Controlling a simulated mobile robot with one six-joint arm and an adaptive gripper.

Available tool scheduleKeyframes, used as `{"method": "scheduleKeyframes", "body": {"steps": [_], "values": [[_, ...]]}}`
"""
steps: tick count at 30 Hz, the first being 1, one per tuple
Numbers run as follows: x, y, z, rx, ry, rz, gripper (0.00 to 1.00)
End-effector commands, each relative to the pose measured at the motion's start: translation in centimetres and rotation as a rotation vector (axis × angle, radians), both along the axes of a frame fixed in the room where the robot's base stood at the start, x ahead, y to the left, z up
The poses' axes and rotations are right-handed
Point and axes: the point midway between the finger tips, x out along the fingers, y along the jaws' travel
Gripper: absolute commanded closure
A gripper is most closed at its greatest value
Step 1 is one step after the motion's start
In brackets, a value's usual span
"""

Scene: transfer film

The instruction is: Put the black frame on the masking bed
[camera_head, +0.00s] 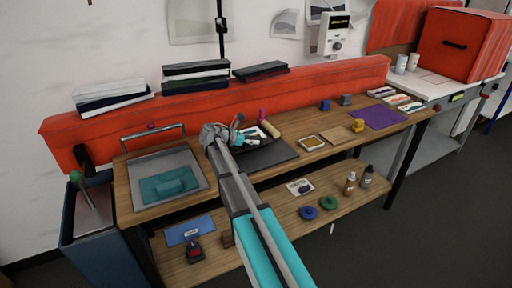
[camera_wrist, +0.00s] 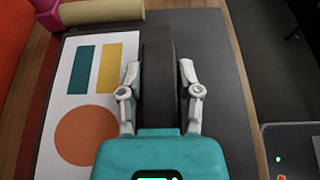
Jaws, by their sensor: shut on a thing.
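My gripper (camera_wrist: 160,85) is shut on a dark, narrow thing (camera_wrist: 160,60), apparently the black frame seen edge-on; no opening in it shows. In the head view my gripper (camera_head: 215,136) is over the left-middle of the wooden bench, and my arm partly hides the held thing. A flat dark grey board (camera_head: 276,155) lies below and to the right; it also shows under the gripper in the wrist view (camera_wrist: 225,100). It may be the masking bed, but I cannot tell. A white print (camera_wrist: 85,85) with teal, yellow and orange shapes lies on it, left of the fingers.
A grey tray (camera_head: 196,160) with a teal thing stands left. A tan roller (camera_head: 271,129) lies behind the board. A small framed item (camera_head: 312,143), yellow block (camera_head: 357,126) and purple sheet (camera_head: 378,117) are to the right. Books sit on the red ledge (camera_head: 320,82).

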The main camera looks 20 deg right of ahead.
Motion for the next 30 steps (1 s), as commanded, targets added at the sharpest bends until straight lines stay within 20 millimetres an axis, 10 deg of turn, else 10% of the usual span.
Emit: {"method": "scheduleKeyframes", "body": {"steps": [25,26,30], "values": [[-0.1,-0.1,-3.0,0.000,0.000,-0.002,1.00],[-0.1,-0.1,-3.0,0.000,0.001,-0.002,0.53],[-0.1,-0.1,-2.9,0.000,0.000,-0.002,0.27]]}}
